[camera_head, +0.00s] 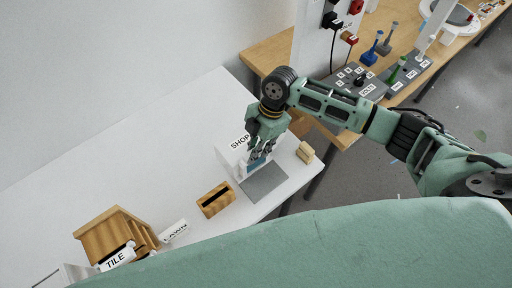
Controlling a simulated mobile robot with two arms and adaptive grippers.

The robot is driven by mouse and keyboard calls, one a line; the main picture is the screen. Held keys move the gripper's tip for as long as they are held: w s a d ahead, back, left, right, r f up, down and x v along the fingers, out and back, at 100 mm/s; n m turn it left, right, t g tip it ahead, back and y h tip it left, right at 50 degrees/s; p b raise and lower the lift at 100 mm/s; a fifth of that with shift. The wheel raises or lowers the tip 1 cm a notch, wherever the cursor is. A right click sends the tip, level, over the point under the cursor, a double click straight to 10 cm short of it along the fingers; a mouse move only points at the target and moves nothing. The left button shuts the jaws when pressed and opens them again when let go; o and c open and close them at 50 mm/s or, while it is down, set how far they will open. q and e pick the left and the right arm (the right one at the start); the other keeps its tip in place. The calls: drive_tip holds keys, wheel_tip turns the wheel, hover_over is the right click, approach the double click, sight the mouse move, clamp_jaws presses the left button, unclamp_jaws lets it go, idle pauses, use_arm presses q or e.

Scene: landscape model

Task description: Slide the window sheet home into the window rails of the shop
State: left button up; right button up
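The shop (232,158) is a white block with a SHOP label, standing on the white table. My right gripper (261,157) points down at the shop's front face. A small blue sheet (256,166), which looks like the window sheet, shows at its fingertips, against or very close to that face. The fingers hide part of the sheet and the window rails. At this size I cannot tell whether the fingers are closed on the sheet or how far it sits in the rails. My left gripper is out of view.
A grey patch (264,184) lies in front of the shop. A slotted wooden block (216,199) stands to its left, a small wooden piece (305,152) to its right. LAWN (175,232) and TILE (117,259) holders stand at lower left. A wooden bench (270,50) holds tools behind.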

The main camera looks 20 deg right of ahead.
drive_tip(key=o, duration=0.5)
drive_tip(key=shift+o, duration=0.2)
drive_tip(key=shift+r, duration=0.15)
drive_tip(key=v, duration=1.2)
